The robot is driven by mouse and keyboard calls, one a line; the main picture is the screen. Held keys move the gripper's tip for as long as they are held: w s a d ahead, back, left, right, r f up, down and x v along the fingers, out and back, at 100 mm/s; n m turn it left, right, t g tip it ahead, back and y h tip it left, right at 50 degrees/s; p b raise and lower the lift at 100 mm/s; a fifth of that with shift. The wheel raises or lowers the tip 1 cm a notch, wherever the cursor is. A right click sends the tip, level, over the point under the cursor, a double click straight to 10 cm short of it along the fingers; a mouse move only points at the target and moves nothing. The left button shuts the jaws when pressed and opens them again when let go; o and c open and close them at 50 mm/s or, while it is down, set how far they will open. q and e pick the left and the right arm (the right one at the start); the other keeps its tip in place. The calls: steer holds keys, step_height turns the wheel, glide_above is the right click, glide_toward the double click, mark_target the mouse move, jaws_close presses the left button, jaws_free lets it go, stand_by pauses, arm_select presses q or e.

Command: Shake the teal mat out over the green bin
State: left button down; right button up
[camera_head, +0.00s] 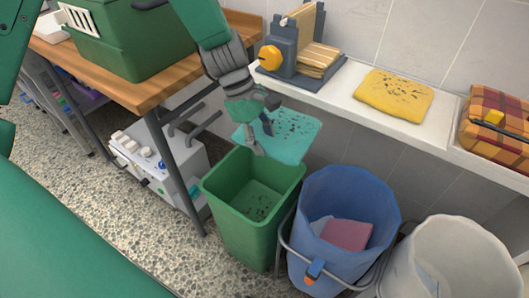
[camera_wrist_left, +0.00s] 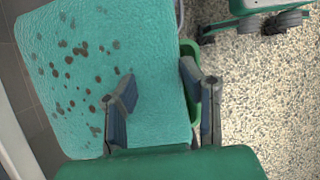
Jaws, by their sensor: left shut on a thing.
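The teal mat (camera_head: 293,133) hangs above the back edge of the green bin (camera_head: 213,187), with dark specks on its surface. My left gripper (camera_head: 262,140) is shut on the mat's near edge. In the left wrist view the mat (camera_wrist_left: 100,50) spreads flat past the left gripper's fingers (camera_wrist_left: 158,92), and brown specks dot its left half. A small part of the bin's rim (camera_wrist_left: 188,48) shows there beside the mat. Dark specks also lie on the bin's floor. My right gripper is not in view.
A blue bucket (camera_head: 315,190) holding a pink thing and a white bucket (camera_head: 450,235) stand right of the bin. A wooden table (camera_head: 165,88) with a green crate (camera_head: 140,45) stands left.

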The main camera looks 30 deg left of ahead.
arm_select(q)
steer(key=a+f+n+t, duration=0.1)
steer(key=n, duration=0.1)
steer(key=a+n+t+b, duration=0.1)
steer(key=a+n, duration=0.1)
steer(key=n, duration=0.1)
steer(key=w+a+f+n+t+b, duration=0.1)
steer(key=n, duration=0.1)
steer(key=shift+w+a+f+n+y, duration=0.1)
steer(key=shift+a+f+n+y, duration=0.2)
steer(key=shift+n+y, duration=0.1)
step_height(320, 180, down, 6)
steer(key=b, duration=0.6)
steer(key=shift+r, duration=0.15)
steer(key=shift+d, duration=0.25)
